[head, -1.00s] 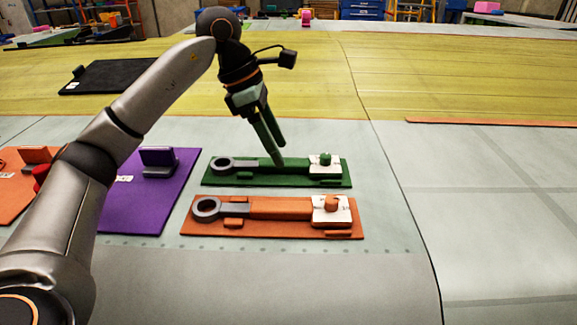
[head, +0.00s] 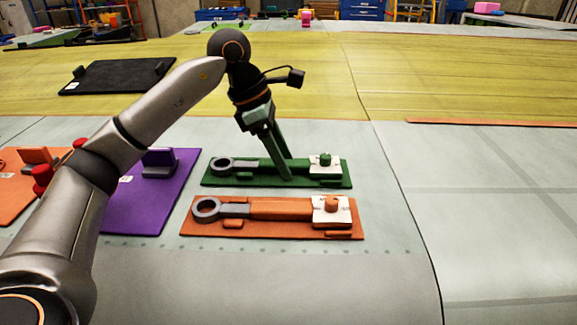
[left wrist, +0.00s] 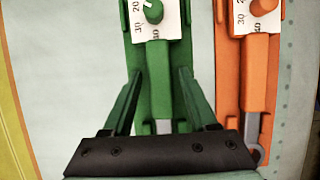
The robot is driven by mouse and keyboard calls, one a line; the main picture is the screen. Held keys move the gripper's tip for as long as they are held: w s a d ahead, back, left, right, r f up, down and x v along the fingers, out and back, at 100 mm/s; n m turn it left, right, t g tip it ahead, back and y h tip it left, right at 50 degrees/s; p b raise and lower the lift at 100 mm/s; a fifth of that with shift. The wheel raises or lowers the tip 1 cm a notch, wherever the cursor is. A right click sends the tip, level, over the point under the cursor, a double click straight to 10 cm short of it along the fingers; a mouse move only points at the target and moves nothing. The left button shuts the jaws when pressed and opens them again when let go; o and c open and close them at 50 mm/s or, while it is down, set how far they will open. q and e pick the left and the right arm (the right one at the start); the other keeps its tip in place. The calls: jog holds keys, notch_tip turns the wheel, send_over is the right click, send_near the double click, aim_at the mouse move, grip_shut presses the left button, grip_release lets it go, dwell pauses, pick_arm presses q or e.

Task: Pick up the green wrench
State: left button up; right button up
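The green wrench (head: 260,164) lies on its green holder board (head: 215,180), its grey ring end to the left and a green knob on a white dial plate at the right. My left gripper (head: 286,172) is at the wrench's green handle, fingers pointing down. In the left wrist view the green wrench (left wrist: 158,75) runs between the two open green fingers of the left gripper (left wrist: 157,85), with a gap on each side. Part of the handle is hidden behind the fingers in the head view. My right gripper is not in view.
An orange wrench (head: 280,208) on an orange board (head: 285,230) lies just in front of the green one. A purple board (head: 135,210) is at the left, and a black board (head: 115,76) lies farther back. The surface at the right is clear.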

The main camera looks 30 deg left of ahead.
pick_arm(q)
grip_shut()
dwell(1.1)
